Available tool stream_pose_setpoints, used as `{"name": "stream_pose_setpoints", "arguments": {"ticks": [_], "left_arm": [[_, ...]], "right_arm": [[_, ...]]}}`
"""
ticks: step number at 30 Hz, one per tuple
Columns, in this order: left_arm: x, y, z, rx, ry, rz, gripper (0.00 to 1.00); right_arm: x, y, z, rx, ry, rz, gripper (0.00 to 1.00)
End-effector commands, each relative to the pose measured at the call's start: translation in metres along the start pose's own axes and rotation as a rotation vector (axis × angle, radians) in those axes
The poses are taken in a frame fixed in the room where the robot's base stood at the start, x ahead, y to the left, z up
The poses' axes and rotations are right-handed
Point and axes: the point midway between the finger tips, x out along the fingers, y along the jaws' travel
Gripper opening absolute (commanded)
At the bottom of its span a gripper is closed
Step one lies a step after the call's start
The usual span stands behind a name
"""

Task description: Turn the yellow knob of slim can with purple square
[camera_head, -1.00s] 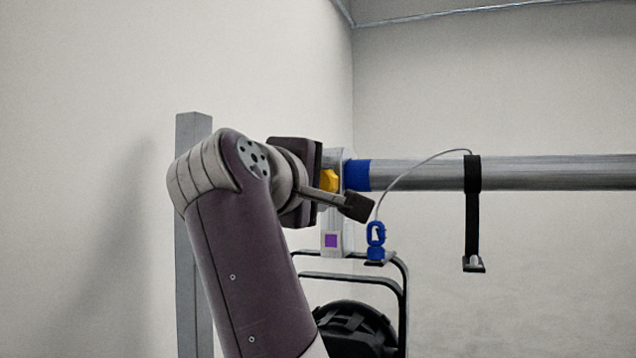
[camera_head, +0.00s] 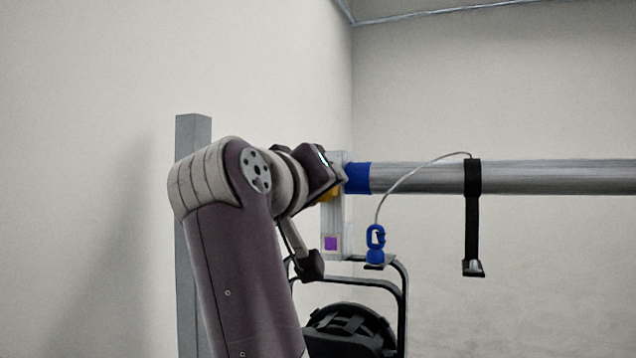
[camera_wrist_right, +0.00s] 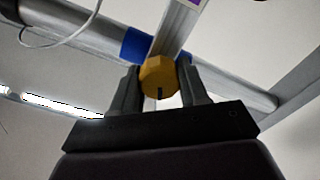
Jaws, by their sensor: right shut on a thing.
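A pale upright clamp bracket (camera_head: 336,222) bears the purple square (camera_head: 330,243) near its lower end. Its yellow knob (camera_head: 328,197) is mostly hidden behind my right gripper (camera_head: 322,172) in the head view. In the right wrist view, the yellow knob (camera_wrist_right: 158,76) sits between the two dark fingers of my right gripper (camera_wrist_right: 160,82), which is shut on it from both sides. A dark slot shows on the knob's face. The black can (camera_head: 352,330) hangs below in its yoke, partly hidden by my arm. My left gripper is not in view.
A grey horizontal pipe (camera_head: 560,177) with a blue band (camera_head: 358,178) runs to the right. A cable, a blue clip (camera_head: 376,240) and a black strap (camera_head: 473,215) hang by it. A grey post (camera_head: 193,135) stands behind my arm. The right side is open.

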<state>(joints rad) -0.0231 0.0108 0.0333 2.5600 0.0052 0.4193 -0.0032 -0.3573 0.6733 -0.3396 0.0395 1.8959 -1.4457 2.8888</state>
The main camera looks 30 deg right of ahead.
Motion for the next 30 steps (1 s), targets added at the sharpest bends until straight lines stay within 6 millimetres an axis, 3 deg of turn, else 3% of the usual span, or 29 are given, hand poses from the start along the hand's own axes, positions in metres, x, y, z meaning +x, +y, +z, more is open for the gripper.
{"name": "stream_pose_setpoints", "arguments": {"ticks": [10,26,27,29,30], "left_arm": [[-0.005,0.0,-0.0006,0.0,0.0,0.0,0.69],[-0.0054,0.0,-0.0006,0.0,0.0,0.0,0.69],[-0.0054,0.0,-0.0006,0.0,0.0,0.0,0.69],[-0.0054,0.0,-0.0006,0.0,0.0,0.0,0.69],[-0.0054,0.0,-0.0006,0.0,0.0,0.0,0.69]], "right_arm": [[0.0002,-0.0008,0.0004,0.126,-0.003,-0.002,0.13],[0.0,-0.0004,0.0007,0.148,-0.002,-0.002,0.13],[0.0,-0.0004,0.0007,0.148,-0.002,-0.002,0.5],[0.0,-0.0003,0.0006,0.148,-0.002,-0.002,0.69],[0.0,-0.0003,0.0005,0.148,-0.002,-0.002,0.69]]}}
